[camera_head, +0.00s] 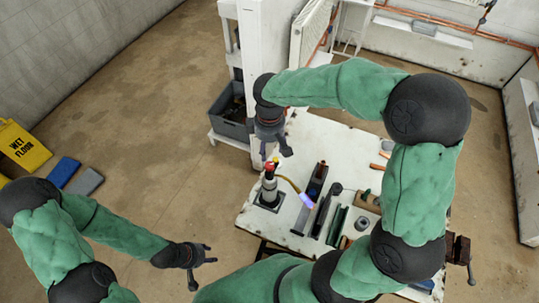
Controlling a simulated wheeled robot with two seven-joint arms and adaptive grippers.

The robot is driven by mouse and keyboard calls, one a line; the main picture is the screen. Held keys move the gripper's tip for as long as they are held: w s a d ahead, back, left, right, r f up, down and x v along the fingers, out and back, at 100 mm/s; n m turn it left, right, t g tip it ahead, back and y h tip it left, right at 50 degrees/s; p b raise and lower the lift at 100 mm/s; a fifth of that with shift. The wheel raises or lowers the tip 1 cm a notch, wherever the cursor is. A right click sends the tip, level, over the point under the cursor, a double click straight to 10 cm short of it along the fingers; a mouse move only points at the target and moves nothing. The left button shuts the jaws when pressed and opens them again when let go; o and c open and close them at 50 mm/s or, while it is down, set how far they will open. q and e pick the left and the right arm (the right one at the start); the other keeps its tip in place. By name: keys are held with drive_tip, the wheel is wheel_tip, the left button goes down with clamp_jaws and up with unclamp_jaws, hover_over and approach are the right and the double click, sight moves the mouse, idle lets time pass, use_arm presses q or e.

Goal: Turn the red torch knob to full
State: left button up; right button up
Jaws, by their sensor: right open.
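The torch (268,191) stands upright on a dark square base at the left edge of the white workbench (330,135). Its red knob (270,166) is at the top, and a brass nozzle points right with a bluish flame (306,201) at its tip. My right gripper (274,154) is open, pointing down just above the red knob; I cannot tell whether its fingers touch the knob. My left gripper (203,267) is open and empty, low over the floor, left of the bench and apart from the torch.
A long dark tool tray (312,187), a dark bar, a green channel and small parts lie right of the torch. A vise (457,250) is at the bench's right. A shelf with a grey bin (232,125) stands behind. A yellow wet-floor sign (22,146) is far left.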

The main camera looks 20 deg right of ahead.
drive_tip(key=shift+r, duration=1.4)
